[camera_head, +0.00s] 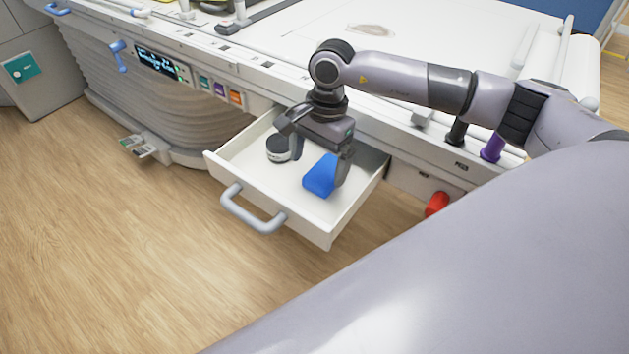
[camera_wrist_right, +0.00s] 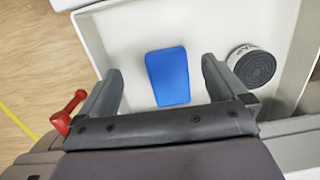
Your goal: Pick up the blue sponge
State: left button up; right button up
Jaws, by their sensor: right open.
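The blue sponge (camera_head: 320,176) lies in an open white drawer (camera_head: 270,183), toward its right side. My right gripper (camera_head: 320,160) is open and points down over the drawer, just above the sponge. In the right wrist view the sponge (camera_wrist_right: 168,76) shows between the two spread fingers of the right gripper (camera_wrist_right: 162,85), with white drawer floor visible on both sides of it. The fingers look apart from the sponge. My left gripper is not in view.
The drawer's walls and grey handle (camera_head: 252,212) surround the front. A red knob (camera_head: 437,204) is to the right.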

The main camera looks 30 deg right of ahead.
aim_at(323, 174)
jog(key=d, duration=0.1)
jog(key=w+d+h, duration=0.1)
jog(key=shift+d, duration=0.35)
jog(key=shift+w+d+f+h, duration=0.1)
jog(key=shift+d+f+h, duration=0.05)
jog(key=shift+h, duration=0.15)
jog(key=f, duration=0.6)
jog(key=shift+w+a+f, duration=0.25)
jog(key=shift+a+f, duration=0.05)
jog(key=shift+a, duration=0.1)
jog(key=c, duration=1)
